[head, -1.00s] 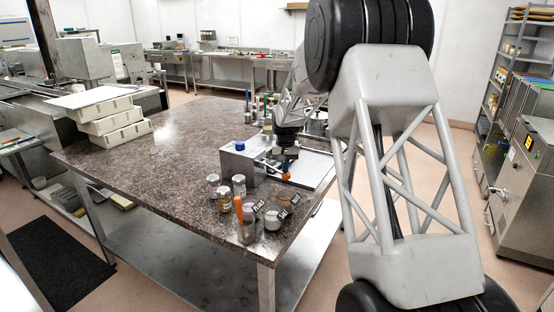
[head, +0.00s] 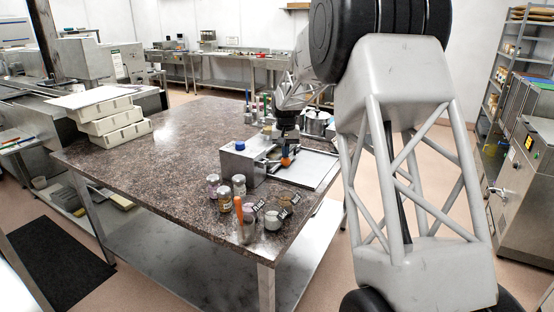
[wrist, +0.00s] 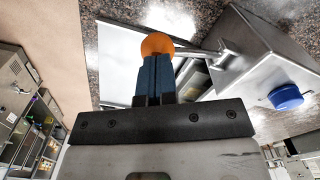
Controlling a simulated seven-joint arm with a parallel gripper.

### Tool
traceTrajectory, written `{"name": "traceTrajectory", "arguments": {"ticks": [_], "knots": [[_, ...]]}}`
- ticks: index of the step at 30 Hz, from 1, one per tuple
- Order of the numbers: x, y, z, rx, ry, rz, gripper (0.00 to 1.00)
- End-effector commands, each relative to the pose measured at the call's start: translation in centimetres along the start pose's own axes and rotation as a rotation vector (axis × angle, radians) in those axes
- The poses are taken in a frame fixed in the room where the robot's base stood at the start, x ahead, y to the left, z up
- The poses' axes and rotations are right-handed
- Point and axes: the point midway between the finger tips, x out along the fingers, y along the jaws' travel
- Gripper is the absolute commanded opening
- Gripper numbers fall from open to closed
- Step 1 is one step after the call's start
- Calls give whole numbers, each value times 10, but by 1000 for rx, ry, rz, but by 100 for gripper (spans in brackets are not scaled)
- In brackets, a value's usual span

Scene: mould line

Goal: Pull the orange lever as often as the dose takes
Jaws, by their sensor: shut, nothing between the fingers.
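The orange lever knob (head: 286,161) sits at the end of a thin metal arm on the right side of a steel dosing box (head: 237,166) with a blue cap on top. In the wrist view the round orange knob (wrist: 157,44) is right at the fingertips, and the lever arm runs right to the box (wrist: 262,62). My gripper (head: 287,151) is just above the knob in the head view. Its blue fingers (wrist: 155,62) are closed together with nothing between them. I cannot tell whether the tips touch the knob.
A flat metal tray (head: 318,178) lies right of the box. Several jars, some with black labels, stand in front, including a jar with an orange-handled tool (head: 238,209). White stacked boxes (head: 117,122) stand at the far left. The table's middle (head: 165,150) is clear.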

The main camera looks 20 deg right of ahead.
Motion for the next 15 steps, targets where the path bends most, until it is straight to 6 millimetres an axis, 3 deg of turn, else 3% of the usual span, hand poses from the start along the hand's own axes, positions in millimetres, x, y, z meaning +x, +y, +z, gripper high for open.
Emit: {"name": "traceTrajectory", "arguments": {"ticks": [15], "knots": [[-34, 0, 0, 0, 0, 0, 0]]}}
